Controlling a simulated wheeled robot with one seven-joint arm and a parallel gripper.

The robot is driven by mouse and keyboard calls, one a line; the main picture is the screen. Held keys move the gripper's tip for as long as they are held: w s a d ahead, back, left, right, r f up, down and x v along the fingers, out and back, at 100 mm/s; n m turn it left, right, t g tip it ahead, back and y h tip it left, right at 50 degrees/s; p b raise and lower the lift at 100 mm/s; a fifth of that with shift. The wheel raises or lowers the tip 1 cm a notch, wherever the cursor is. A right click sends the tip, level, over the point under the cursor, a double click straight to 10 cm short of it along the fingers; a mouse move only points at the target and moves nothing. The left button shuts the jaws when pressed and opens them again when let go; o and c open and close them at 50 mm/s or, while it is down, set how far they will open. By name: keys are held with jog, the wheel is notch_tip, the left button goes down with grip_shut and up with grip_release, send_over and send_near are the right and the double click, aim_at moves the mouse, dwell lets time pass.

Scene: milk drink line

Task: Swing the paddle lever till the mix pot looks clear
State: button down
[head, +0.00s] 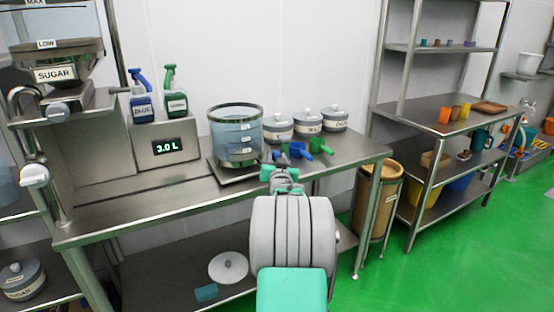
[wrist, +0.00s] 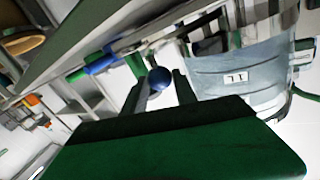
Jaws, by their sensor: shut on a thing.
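The mix pot (head: 236,135) is a see-through round vessel with a dark rim and white level labels, standing on a low base on the steel table. Its contents look pale blue-grey; I cannot tell whether anything lies at its bottom. In the wrist view the pot (wrist: 235,85) is tilted in the picture, at upper right, with a "1 L" label. My gripper (head: 283,168) is at the table's front edge, just right of the pot. The lever's rod is mostly hidden.
Blue and green scoops (head: 315,146) lie right of the pot, before several lidded jars (head: 307,122). A brown bin (head: 378,195) stands right of the table. Green floor is clear at right.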

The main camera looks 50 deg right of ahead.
jog(key=shift+s+d, duration=0.3)
jog(key=c, duration=1.1)
grip_release()
jog(key=shift+s+d, duration=0.1)
jog(key=shift+d, duration=0.1)
jog(key=shift+c, duration=0.2)
jog(key=shift+o, duration=0.7)
jog(key=shift+a, duration=0.15)
jog(key=shift+w+a, duration=0.1)
jog(key=shift+w, duration=0.15)
jog(key=v, duration=0.7)
jog(key=shift+s+a, duration=0.2)
jog(key=shift+s, duration=0.1)
